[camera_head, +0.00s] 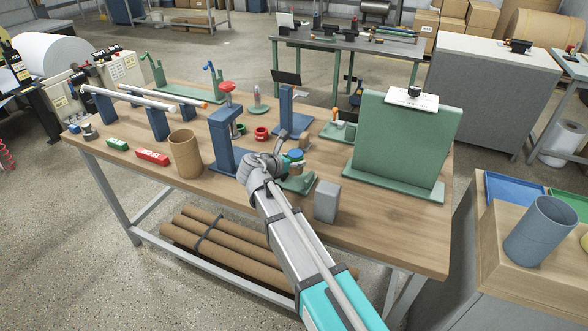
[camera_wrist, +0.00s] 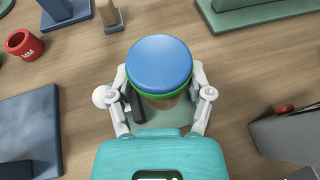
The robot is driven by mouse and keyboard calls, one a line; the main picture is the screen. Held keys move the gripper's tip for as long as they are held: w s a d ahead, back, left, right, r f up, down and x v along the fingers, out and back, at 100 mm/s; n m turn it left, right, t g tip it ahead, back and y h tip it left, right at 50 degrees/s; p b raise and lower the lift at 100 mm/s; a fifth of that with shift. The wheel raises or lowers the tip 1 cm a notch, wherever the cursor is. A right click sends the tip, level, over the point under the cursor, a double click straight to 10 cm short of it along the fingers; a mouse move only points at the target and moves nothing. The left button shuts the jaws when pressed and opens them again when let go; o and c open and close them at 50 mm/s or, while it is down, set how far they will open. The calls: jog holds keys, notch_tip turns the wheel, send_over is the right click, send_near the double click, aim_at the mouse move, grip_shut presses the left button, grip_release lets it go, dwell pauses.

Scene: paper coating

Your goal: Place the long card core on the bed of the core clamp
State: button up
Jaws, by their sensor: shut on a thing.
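My gripper (camera_head: 268,165) is over the front middle of the wooden bench. In the wrist view its fingers (camera_wrist: 161,100) are closed around a round piece with a blue top (camera_wrist: 160,62), a green band and a brown side below. The blue top also shows in the head view (camera_head: 296,155). A green base (camera_head: 299,183) lies just below this piece; whether they touch is hidden. A wide brown card tube (camera_head: 185,155) stands upright at the left front, apart from my gripper. I cannot tell which fixture is the core clamp or which piece is the long card core.
A blue post stand (camera_head: 225,140) is close left of my gripper. A grey block (camera_head: 327,201) and a large green panel stand (camera_head: 403,140) are to its right. A red ring (camera_wrist: 24,44) lies on the bench. White rollers (camera_head: 140,99) rest on blue supports at the left.

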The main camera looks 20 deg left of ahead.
aim_at(292, 169)
jog(key=shift+w+d+f+b, duration=0.1)
jog(key=shift+w+f+b, duration=0.05)
jog(key=shift+f+b, duration=0.25)
jog(key=shift+w+d+f+b, duration=0.1)
jog(key=shift+f+b, duration=0.15)
jog(key=shift+f, duration=0.15)
jog(key=shift+f+b, duration=1.1)
jog(key=shift+f, duration=0.15)
jog(key=o, duration=1.1)
jog(key=shift+r, duration=0.25)
